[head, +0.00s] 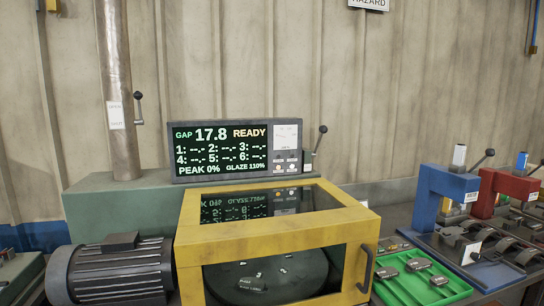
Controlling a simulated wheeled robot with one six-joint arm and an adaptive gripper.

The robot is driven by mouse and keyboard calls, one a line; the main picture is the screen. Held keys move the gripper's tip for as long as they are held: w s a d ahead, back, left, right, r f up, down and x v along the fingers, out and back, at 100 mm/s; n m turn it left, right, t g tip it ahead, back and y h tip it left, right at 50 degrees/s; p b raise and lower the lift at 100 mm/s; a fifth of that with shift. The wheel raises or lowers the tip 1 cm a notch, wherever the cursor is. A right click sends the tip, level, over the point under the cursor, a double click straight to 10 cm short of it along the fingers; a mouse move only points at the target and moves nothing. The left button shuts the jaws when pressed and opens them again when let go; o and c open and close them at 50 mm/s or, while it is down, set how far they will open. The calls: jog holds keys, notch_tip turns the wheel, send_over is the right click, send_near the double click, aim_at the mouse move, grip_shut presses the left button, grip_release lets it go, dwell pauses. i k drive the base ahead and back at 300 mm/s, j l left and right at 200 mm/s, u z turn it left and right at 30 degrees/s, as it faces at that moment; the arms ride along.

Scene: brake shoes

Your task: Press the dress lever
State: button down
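I cannot tell by a readable label which lever is the dress lever. A black-knobbed lever (316,142) stands up at the right side of the display unit (221,151), with a small pale tag at its foot. Another black-knobbed lever (138,106) is on the metal pipe (117,90), beside a white label. The display reads GAP 17.8, READY, PEAK 0% and GLAZE 110%, with its numbered rows blank. A yellow-framed box (275,238) with clear panels stands in front and holds a dark round disc (265,278). My gripper is not in view.
A ribbed motor (110,272) lies left of the yellow box. A green tray (420,280) with brake pads is at its right. A blue press (445,195) and a red press (505,190), each with a lever, stand farther right. The box's door handle (365,268) sticks out.

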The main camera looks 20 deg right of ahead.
aim_at(324, 129)
jog(key=i+l, duration=0.1)
jog(key=l, duration=0.3)
jog(key=i+l, duration=0.1)
jog(key=l, duration=0.3)
jog(key=i+l, duration=0.1)
jog(key=l, duration=0.3)
jog(key=i+l, duration=0.15)
jog(key=l, duration=0.25)
jog(key=i+l, duration=0.1)
jog(key=l, duration=0.3)
jog(key=i+l, duration=0.1)
jog(key=l, duration=0.3)
